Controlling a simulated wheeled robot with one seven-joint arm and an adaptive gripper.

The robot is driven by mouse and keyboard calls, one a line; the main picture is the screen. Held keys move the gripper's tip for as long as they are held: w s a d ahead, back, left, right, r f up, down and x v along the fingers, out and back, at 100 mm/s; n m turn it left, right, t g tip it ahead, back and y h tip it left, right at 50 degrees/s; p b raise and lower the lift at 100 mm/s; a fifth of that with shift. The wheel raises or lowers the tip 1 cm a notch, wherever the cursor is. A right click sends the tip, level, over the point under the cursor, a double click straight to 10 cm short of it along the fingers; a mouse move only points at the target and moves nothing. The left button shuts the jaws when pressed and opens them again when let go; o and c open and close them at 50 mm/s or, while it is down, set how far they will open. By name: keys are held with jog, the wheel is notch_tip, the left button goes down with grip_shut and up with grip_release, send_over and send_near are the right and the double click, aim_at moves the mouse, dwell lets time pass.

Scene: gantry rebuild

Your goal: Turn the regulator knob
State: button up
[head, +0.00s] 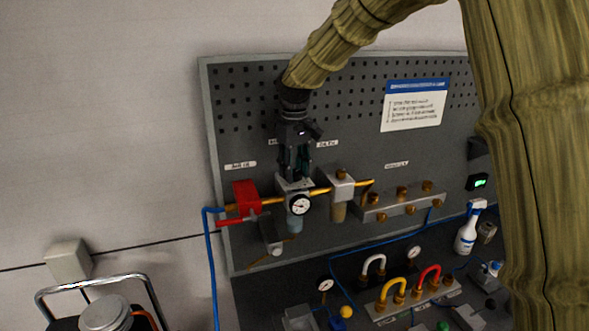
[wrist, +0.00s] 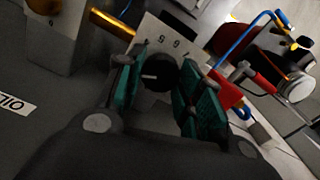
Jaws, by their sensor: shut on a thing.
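The regulator is a pale block with a dial gauge (head: 299,205) on its front, mounted on the pegboard in the head view. Its round black regulator knob (wrist: 158,75), with a white mark, shows in the wrist view between my fingers. My gripper (wrist: 160,92) has green finger pads on both sides of the knob and is shut on it. In the head view my gripper (head: 294,165) points down onto the regulator from above and hides the knob.
A red valve (head: 246,197) sits left of the regulator, and a grey block with a brass fitting (head: 342,183) sits right. A blue hose (head: 211,270) hangs left. Fittings and a spray bottle (head: 467,230) stand on the bench below.

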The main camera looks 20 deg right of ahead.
aim_at(295, 172)
jog(key=shift+n, duration=0.4)
jog(key=o, duration=1)
jog(key=shift+d, duration=0.1)
jog(key=shift+r, duration=0.1)
notch_tip(295, 172, up, 12)
dwell(0.4)
